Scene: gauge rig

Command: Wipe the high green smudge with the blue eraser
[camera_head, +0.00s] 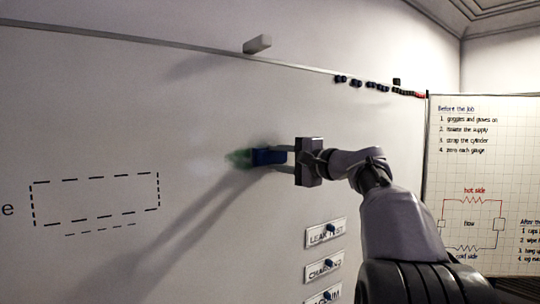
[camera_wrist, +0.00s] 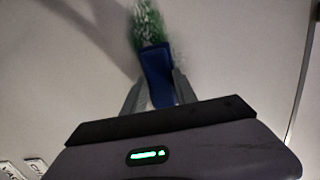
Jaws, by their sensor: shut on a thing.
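The blue eraser (camera_head: 268,156) is held in my gripper (camera_head: 284,157) at the whiteboard, and it looks to be against the surface. The green smudge (camera_head: 239,158) shows just left of the eraser in the head view, partly hidden by it. In the wrist view the green smudge (camera_wrist: 146,28) spreads beyond the far end of the blue eraser (camera_wrist: 158,72). My gripper (camera_wrist: 157,92) has a finger on each side of the eraser. Exact contact with the board cannot be told.
The whiteboard (camera_head: 120,115) carries a dashed box (camera_head: 95,200) at left. Labelled plates (camera_head: 325,232) with blue magnets sit below my arm. A grey block (camera_head: 257,44) sits on the top rail, with dark magnets (camera_head: 370,85) to its right.

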